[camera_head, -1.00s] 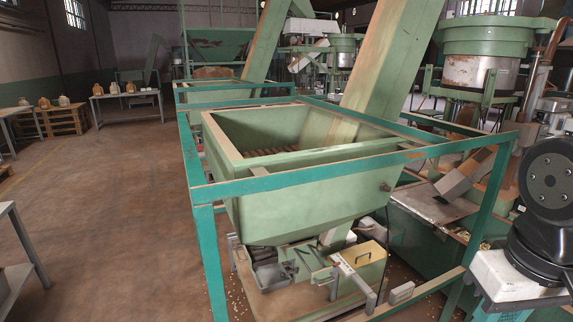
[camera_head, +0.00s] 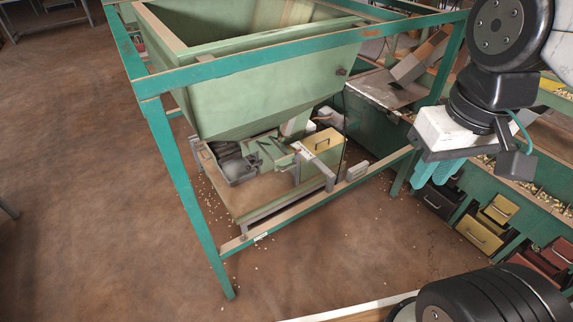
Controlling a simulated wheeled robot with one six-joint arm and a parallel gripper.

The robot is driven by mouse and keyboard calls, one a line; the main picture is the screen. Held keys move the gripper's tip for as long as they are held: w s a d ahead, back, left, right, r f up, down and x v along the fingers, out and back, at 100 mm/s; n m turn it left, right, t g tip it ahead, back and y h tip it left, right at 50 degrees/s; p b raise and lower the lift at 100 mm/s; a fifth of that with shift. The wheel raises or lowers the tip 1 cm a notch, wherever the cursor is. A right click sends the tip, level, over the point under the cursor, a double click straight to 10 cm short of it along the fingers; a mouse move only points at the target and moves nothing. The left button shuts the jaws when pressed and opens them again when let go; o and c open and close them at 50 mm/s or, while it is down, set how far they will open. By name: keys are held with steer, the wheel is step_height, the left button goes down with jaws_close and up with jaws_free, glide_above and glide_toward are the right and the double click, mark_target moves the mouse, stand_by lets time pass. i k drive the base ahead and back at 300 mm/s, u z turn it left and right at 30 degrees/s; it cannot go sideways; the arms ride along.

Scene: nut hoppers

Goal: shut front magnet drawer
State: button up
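Lower right, a green bench holds several drawers with handles: a black drawer (camera_head: 440,202), a yellow drawer (camera_head: 480,234) and a red drawer (camera_head: 560,253). The front magnet drawer is not clearly identifiable. My gripper (camera_head: 436,172), a white body with teal fingers, hangs in the upper right, apart from the yellow block. Its finger gap is unclear.
The green hopper (camera_head: 265,85) stands in a teal frame (camera_head: 185,185), whose low beam (camera_head: 310,200) crosses before the yellow block. Loose nuts lie on the floor and along the bench. Open brown floor (camera_head: 80,200) lies left.

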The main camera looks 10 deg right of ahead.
mark_target(216, 153)
steer(key=u, duration=2)
steer(key=i, duration=3.55)
steer(key=z, duration=3.05)
